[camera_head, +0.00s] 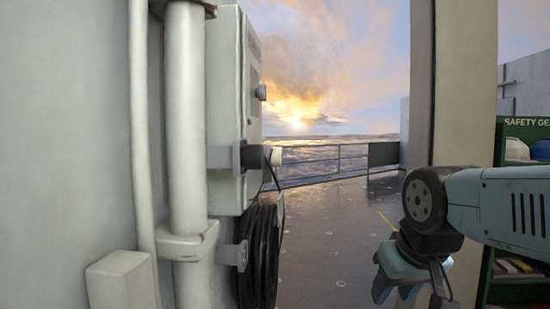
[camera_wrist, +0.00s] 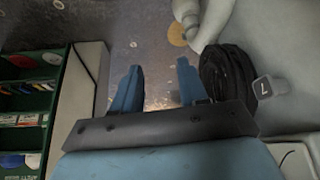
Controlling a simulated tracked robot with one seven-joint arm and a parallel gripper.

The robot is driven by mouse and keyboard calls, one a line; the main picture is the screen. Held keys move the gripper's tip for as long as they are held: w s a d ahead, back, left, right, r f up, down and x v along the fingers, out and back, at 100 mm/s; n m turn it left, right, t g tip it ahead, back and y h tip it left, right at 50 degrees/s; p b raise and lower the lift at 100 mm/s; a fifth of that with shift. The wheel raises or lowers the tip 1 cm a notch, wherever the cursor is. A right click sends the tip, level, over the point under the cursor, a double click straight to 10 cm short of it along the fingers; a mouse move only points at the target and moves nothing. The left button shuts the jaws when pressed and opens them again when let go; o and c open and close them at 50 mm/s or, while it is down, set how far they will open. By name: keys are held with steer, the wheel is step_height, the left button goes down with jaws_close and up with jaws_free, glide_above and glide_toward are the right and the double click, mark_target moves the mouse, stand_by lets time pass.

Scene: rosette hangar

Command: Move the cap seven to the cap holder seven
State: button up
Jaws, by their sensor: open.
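My gripper (camera_head: 396,290) hangs at the lower right in the head view, pointing down. In the wrist view its two blue fingers (camera_wrist: 158,70) are apart with nothing between them. A grey block marked with what looks like a 7 (camera_wrist: 266,89) shows at the right in the wrist view, beside a black coil. I cannot tell if it is the cap or the cap holder. In the head view a pale round cap-like end (camera_head: 275,156) sticks out from a grey bracket (camera_head: 222,157) on the wall box. My gripper is well to the right of it.
A black hose coil (camera_head: 260,258) hangs below the wall box (camera_head: 226,90). A vertical pipe (camera_head: 186,120) stands at the left. A beige post (camera_head: 463,90) and a green safety gear shelf (camera_head: 520,130) are at the right. The wet deck (camera_head: 335,225) between is clear.

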steer(key=shift+o, duration=0.3)
steer(key=shift+o, duration=0.8)
steer(key=shift+a, duration=0.1)
steer(key=o, duration=0.5)
steer(key=w+a+r+m+g+y, duration=0.1)
steer(key=w+a+r+g+y, duration=0.1)
steer(key=w+a+y, duration=0.1)
steer(key=shift+w+a+r+y, duration=0.15)
steer(key=shift+w+a+y, duration=0.35)
steer(key=shift+a, duration=0.55)
steer(key=m+y, duration=0.1)
steer(key=y, duration=1.3)
glide_toward(281, 158)
steer(key=shift+w+r, duration=0.15)
steer(key=shift+w, duration=0.55)
steer(key=shift+a, duration=0.1)
steer(key=shift+w+a, duration=0.3)
steer(key=shift+a, duration=1.15)
steer(key=shift+w+a, duration=0.25)
steer(key=shift+a, duration=1.15)
steer(key=shift+w+a, duration=0.3)
steer(key=shift+a, duration=1.15)
